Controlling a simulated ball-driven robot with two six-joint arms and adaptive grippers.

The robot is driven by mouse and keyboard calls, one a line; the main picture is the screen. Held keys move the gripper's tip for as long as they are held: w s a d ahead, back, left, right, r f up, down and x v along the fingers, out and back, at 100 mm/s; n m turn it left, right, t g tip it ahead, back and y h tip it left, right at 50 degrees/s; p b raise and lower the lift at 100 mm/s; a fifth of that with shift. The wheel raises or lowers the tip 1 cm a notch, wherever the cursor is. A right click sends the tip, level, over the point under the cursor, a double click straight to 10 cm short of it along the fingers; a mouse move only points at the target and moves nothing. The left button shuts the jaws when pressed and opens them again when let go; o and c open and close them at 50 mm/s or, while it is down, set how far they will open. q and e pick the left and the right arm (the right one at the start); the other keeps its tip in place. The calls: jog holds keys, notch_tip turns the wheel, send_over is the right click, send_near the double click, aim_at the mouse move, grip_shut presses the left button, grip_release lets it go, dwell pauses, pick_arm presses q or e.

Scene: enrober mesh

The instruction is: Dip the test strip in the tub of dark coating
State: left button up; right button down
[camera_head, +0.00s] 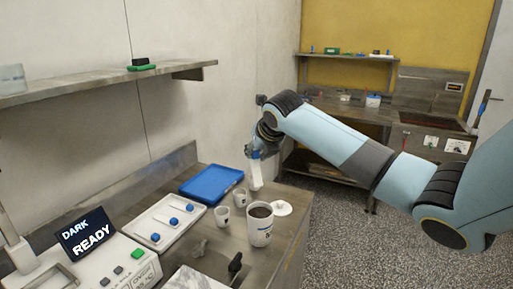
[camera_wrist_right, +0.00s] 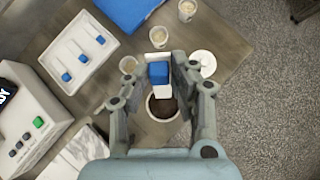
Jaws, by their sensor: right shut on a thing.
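The test strip (camera_head: 256,174) is white with a blue handle and hangs roughly upright. My right gripper (camera_head: 257,150) is shut on its blue handle, which shows between the fingers in the right wrist view (camera_wrist_right: 158,72). The tub of dark coating (camera_head: 260,232) is a white cup with a dark brown top, standing on the steel bench. In the head view the strip's lower end is above and behind the tub, apart from it. In the right wrist view the dark tub (camera_wrist_right: 162,106) shows partly hidden behind the strip and gripper. My left gripper is not in view.
Smaller cups (camera_head: 221,216) (camera_head: 240,198) stand left of the tub, and a white disc (camera_head: 281,208) lies to its right. A white tray (camera_head: 150,222) holds blue-handled strips. A blue tray (camera_head: 212,181) lies behind. A machine's display (camera_head: 87,234) reads DARK READY.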

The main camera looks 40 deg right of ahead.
aim_at(256, 169)
jog(key=shift+s+a+f, duration=0.1)
jog(key=shift+s+f, duration=0.05)
jog(key=shift+f, duration=0.25)
jog(key=shift+s+a+f, duration=0.1)
jog(key=shift+s+f, duration=0.05)
jog(key=shift+f, duration=0.25)
jog(key=shift+s+a+f+b, duration=0.1)
jog(key=shift+s+f+b, duration=0.1)
jog(key=shift+f+b, duration=0.4)
jog(key=shift+s+a+f+b, duration=0.1)
jog(key=shift+s+f+b, duration=0.1)
jog(key=shift+f+b, duration=0.35)
jog(key=shift+s+a+f, duration=0.15)
jog(key=shift+s+f, duration=0.3)
jog(key=shift+f, duration=0.4)
notch_tip(256, 169, down, 6)
jog(key=s+a+b, duration=0.1)
jog(key=s, duration=0.1)
jog(key=shift+s+b, duration=0.25)
jog(key=shift+b, duration=0.15)
jog(key=shift+f, duration=0.1)
